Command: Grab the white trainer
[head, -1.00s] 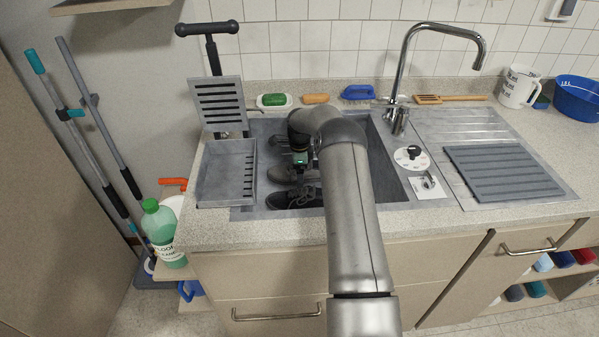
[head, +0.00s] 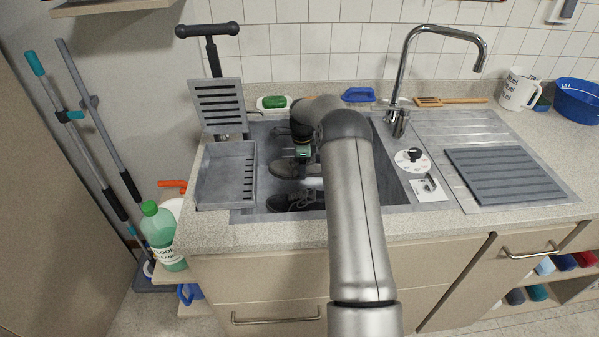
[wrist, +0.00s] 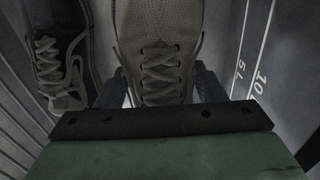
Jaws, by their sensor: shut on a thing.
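In the wrist view a pale trainer with pale laces (wrist: 160,45) stands between the two fingers of my gripper (wrist: 160,88), which is shut on it. A dark shoe with pale laces and a pale side stripe (wrist: 58,60) is to its left, apart from the fingers. In the head view my gripper (head: 303,155) reaches down into the sink, and my arm hides part of it. A greyish shoe (head: 285,168) is beside it, and a dark shoe (head: 290,201) lies nearer the front. The held trainer's underside is hidden.
The sink rim (head: 400,205) surrounds the shoes. A grey slotted tray (head: 212,180) borders the left, and the tap (head: 398,85) rises behind at right. Marks reading 5 L and 10 run down the sink wall (wrist: 262,60). The ribbed mat (head: 500,172) lies on the drainer.

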